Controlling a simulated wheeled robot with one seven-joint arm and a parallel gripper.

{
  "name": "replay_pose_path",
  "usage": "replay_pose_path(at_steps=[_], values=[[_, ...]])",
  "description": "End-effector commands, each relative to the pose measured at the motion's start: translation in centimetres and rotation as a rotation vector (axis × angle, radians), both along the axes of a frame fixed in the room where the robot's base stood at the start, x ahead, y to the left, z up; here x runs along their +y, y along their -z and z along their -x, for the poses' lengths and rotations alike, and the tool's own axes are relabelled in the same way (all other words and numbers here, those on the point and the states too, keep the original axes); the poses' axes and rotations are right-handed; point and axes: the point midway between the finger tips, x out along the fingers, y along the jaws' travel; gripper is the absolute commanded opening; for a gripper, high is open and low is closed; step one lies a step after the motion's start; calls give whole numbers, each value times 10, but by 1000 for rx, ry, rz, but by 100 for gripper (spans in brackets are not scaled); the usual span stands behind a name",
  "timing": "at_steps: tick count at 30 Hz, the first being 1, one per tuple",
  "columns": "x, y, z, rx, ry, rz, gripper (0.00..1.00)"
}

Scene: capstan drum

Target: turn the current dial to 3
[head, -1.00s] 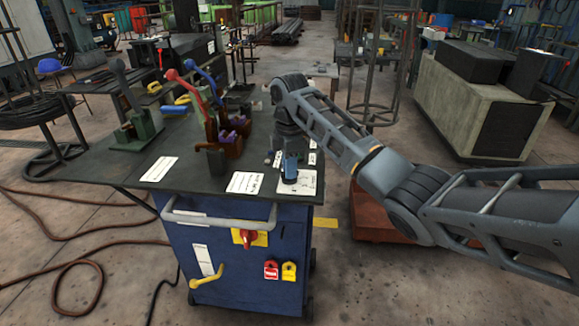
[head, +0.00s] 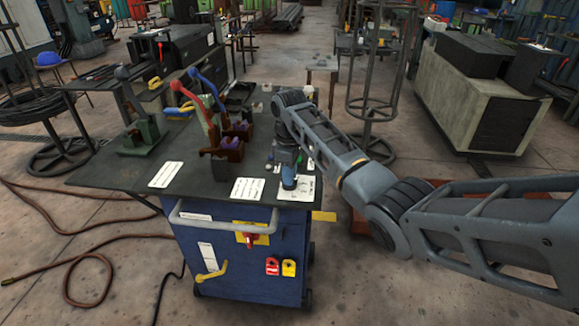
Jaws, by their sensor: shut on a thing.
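My gripper (head: 288,184) points down at the right front corner of the dark bench top (head: 128,180), over a white printed card (head: 308,184). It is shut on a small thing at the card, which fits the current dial. The dial itself is hidden behind the fingers and wrist, so its pointer and numbers cannot be read.
Left of my gripper stand a red lever (head: 190,97), a blue lever (head: 207,84) and a green-based lever (head: 142,135). A blue cabinet (head: 215,235) with a grey rail (head: 222,222) is below. Hoses (head: 75,265) lie on the floor at left.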

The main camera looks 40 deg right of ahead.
Motion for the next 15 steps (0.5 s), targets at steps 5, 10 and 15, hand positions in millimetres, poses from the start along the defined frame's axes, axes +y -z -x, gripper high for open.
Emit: replay_pose_path(at_steps=[5, 10, 15], values=[[1, -3, 0, 0, 97, -1, 0], [1, -2, -1, -1, 157, 0, 0], [0, -1, 0, -1, 186, 1, 0]])
